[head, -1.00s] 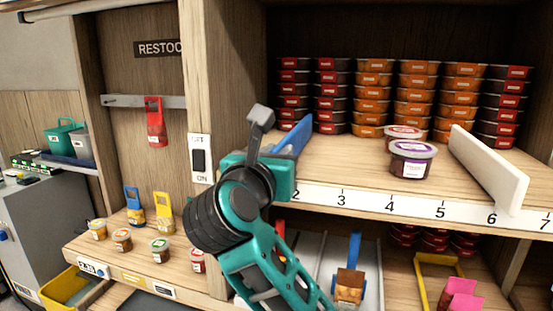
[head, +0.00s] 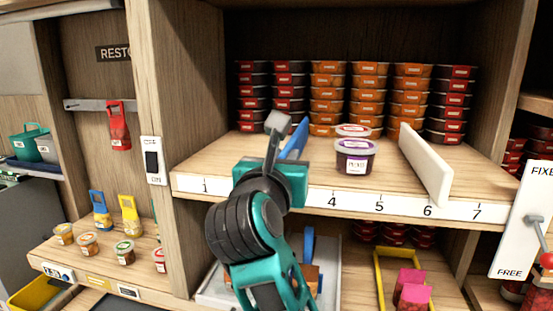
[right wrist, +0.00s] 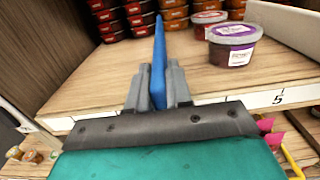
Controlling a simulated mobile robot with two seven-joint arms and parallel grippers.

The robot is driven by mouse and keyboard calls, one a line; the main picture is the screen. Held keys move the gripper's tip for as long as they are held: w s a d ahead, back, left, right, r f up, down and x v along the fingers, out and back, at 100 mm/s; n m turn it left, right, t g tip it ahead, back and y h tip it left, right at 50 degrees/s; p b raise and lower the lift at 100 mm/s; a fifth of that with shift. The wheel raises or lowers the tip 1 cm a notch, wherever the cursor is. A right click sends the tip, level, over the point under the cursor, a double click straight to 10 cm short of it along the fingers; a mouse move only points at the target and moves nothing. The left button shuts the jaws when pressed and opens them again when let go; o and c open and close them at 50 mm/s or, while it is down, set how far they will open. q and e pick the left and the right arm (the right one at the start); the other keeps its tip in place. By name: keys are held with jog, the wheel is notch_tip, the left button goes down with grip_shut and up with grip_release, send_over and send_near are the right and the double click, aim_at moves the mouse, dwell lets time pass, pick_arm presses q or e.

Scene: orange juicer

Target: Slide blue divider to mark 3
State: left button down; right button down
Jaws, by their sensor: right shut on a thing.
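The blue divider (head: 293,140) stands upright on the upper shelf, running from front to back. My right gripper (head: 278,135) is at the shelf's front and is shut on it. In the right wrist view, the two grey fingers (right wrist: 157,85) sit on either side of the blue divider (right wrist: 159,50). The white number strip (head: 355,204) shows 1, 4, 5, 6 and 7. My gripper hides the strip between 1 and 4, so the divider's exact mark cannot be read. My left gripper is not in view.
A purple-labelled tub (head: 354,156) and a red-lidded tub (head: 352,131) stand right of the divider. A white divider (head: 425,162) is near 6. Stacked red and orange tubs (head: 328,98) line the back. The shelf between the blue divider and purple tub is clear.

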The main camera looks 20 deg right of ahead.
jog(key=shift+d, duration=0.1)
dwell(0.3)
jog(key=c, duration=1.1)
grip_release()
jog(key=shift+s, duration=0.15)
